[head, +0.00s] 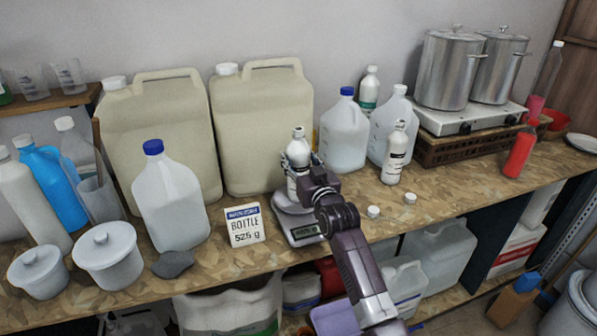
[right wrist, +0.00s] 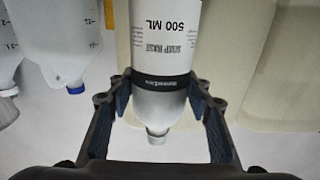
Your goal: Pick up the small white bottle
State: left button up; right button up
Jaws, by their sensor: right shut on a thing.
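A small white bottle (head: 299,141) with a white cap stands upright at the digital scale (head: 306,232). My right gripper (head: 302,166) is shut on this bottle, with a finger on each side. In the right wrist view the bottle (right wrist: 166,58) appears cap down, with "500 ML" print and a dark band, between the fingers of my right gripper (right wrist: 160,98). My arm hides part of the scale, and I cannot tell whether the bottle's base touches the pan. A similar white bottle (head: 394,158) stands farther right. My left gripper is not in view.
A sign (head: 244,224) reading "BOTTLE 525 g" stands left of the scale. Large beige drums (head: 262,125) stand behind. Blue-capped jugs (head: 170,205) flank the scale. Two loose white caps (head: 373,212) lie to the right, where the worktop (head: 440,195) is fairly clear.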

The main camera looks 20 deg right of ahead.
jog(key=shift+r, duration=0.1)
jog(key=shift+c, duration=0.9)
